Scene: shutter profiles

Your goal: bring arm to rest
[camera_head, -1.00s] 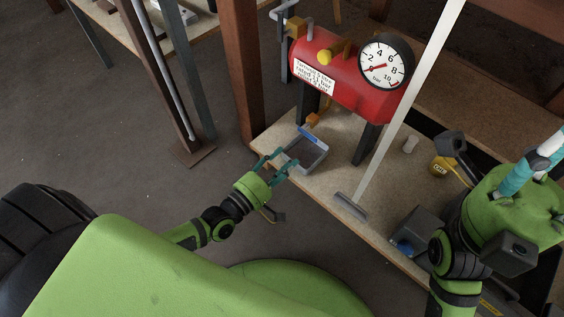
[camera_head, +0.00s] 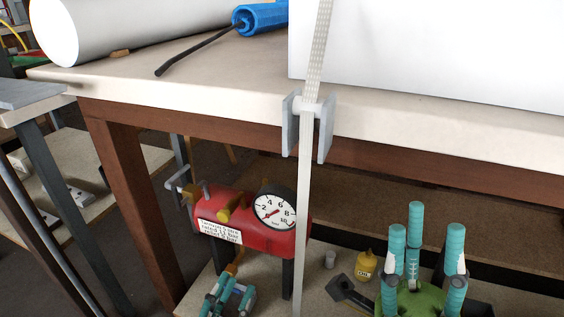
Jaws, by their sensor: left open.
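My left gripper (camera_head: 230,286) shows at the bottom edge of the head view. Its teal fingers are apart, and I see nothing held between them. Its arm is out of frame. My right gripper (camera_head: 424,232) is at the lower right. Its teal fingers point up, spread apart and empty, on a green palm. Both grippers are lower in the picture than the bench top, over the lower shelf area.
The pale bench top (camera_head: 210,85) spans the view. A white strap (camera_head: 303,200) hangs past a grey bracket (camera_head: 290,125). Below are a red pressure tank (camera_head: 262,240) with gauge, a yellow oil can (camera_head: 366,265) and a brown shelf (camera_head: 400,195). A blue-handled tool (camera_head: 262,18) lies on top.

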